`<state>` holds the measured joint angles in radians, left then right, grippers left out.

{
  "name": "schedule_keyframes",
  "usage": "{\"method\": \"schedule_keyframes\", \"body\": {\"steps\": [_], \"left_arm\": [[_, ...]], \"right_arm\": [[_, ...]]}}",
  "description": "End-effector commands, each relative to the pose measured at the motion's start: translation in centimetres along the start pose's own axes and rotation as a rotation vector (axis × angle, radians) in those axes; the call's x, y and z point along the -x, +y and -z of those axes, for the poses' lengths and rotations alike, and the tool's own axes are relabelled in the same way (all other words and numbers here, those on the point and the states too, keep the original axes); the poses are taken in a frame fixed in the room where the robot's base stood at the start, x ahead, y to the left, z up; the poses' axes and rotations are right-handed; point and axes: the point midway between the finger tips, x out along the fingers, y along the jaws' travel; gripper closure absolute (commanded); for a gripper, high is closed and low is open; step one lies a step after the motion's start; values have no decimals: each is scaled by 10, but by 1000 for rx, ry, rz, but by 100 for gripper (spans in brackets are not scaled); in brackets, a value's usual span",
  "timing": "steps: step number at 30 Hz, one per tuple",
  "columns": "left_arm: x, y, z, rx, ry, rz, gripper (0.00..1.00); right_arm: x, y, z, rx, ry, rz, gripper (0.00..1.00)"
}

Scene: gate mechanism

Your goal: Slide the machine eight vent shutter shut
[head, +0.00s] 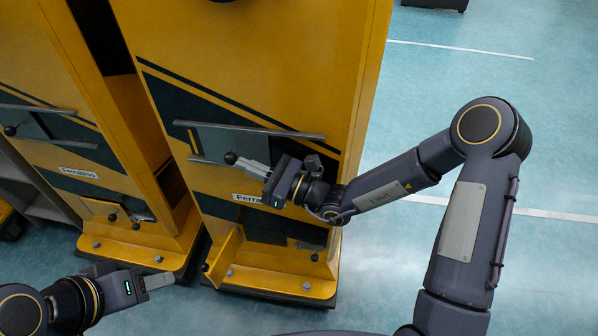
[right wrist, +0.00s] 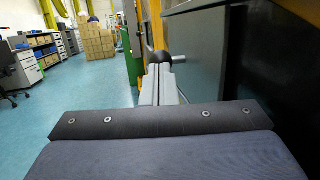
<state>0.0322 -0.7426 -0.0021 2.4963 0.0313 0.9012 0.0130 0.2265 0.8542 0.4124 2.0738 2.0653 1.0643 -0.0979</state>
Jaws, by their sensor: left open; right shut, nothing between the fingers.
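The nearer yellow machine (head: 255,60) carries a grey shutter panel (head: 232,140) between two slanted metal rails. A black round knob (head: 230,158) stands out near the panel's lower left. My right gripper (head: 247,166) is shut and empty, its fingertips right beside the knob. In the right wrist view the shut fingers (right wrist: 160,82) point at the knob (right wrist: 159,58), which shows just beyond their tips; I cannot tell whether they touch. The gripper partly covers the machine's label (head: 248,198), so its number is hidden. My left gripper (head: 158,281) is open and empty, low at the left.
A second yellow machine (head: 75,150) with similar rails and a knob (head: 10,131) stands to the left. A yellow flap (head: 222,257) sticks out low on the nearer machine. Open teal floor (head: 480,90) lies to the right. Cardboard boxes (right wrist: 94,42) stand far off.

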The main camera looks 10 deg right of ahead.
Motion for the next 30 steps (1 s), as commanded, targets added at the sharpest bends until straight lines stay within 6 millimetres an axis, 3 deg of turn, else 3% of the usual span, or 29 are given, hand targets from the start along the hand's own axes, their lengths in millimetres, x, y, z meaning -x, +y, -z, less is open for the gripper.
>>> {"method": "schedule_keyframes", "body": {"steps": [3, 10, 24, 30], "left_arm": [[0, 0, 0, 0, 0, 0, 52], [0, 0, 0, 0, 0, 0, 52], [0, 0, 0, 0, 0, 0, 52], [1, 0, 1, 0, 0, 0, 52]], "right_arm": [[-23, 6, 4, -1, -2, -4, 100], [-44, 9, 8, 1, -1, -1, 100], [-49, 9, 7, 3, -4, -2, 100], [-40, 1, 9, 3, -3, -1, 100]]}}
